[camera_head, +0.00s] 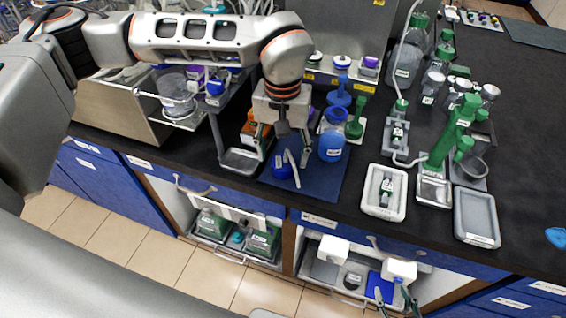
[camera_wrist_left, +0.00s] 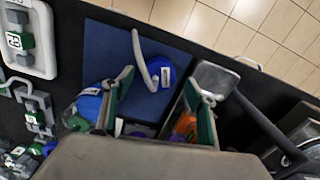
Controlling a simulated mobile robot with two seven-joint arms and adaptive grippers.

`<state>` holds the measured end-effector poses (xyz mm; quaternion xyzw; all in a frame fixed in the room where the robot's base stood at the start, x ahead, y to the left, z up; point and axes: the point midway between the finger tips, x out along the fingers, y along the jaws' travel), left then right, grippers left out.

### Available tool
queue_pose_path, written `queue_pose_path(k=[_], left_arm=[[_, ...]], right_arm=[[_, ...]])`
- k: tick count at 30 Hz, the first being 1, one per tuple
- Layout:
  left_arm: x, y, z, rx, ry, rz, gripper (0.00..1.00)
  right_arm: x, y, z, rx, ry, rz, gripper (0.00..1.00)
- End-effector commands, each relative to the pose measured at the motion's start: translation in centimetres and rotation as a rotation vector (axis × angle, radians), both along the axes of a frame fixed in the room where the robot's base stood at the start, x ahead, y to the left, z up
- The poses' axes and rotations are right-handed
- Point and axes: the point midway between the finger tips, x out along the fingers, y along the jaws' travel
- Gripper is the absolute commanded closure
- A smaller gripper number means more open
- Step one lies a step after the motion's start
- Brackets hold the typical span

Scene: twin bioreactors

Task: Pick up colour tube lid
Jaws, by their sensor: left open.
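A blue lid with a curved pale tube (camera_head: 282,170) lies on a blue mat (camera_head: 322,181) at the bench's front edge. It also shows in the left wrist view (camera_wrist_left: 163,73). My left gripper (camera_head: 284,158) points down over it in the head view, open and empty. In the left wrist view its two fingers (camera_wrist_left: 158,88) stand apart, with the lid beyond and between them. I cannot tell whether they touch the lid. Two dark green finger-like tips, seemingly my right gripper (camera_head: 393,294), show at the bottom edge of the head view, mostly cut off.
A blue bottle (camera_head: 332,146) stands close right of the left gripper. A metal stand's foot (camera_head: 241,161) and an orange item (camera_head: 250,132) are close left. White trays (camera_head: 384,207) and green-capped glassware stand further right. Open drawers (camera_head: 238,237) jut out below the bench.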

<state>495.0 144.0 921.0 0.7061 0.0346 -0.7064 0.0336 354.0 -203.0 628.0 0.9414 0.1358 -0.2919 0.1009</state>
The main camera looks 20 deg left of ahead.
Motion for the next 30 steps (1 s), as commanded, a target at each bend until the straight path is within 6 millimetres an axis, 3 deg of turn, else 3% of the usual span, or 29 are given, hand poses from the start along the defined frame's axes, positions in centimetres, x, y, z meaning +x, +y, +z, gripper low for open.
queue_pose_path(k=[6, 14, 18, 30], left_arm=[[0.1, -0.1, -2.4, -0.001, 0.001, 0.000, 0.43], [0.1, -0.1, -2.5, -0.002, 0.000, 0.000, 0.43], [0.1, -0.1, -2.5, -0.002, 0.000, 0.000, 0.79], [0.1, -0.1, -2.3, -0.002, -0.001, -0.001, 0.80]], right_arm=[[0.0, 0.0, 0.0, 0.000, 0.001, 0.000, 0.60], [0.0, 0.1, 0.1, 0.002, -0.001, -0.001, 0.60], [0.1, 0.1, 0.2, 0.004, -0.003, -0.001, 0.60], [0.1, 0.2, 0.3, 0.005, -0.005, -0.002, 0.60]])
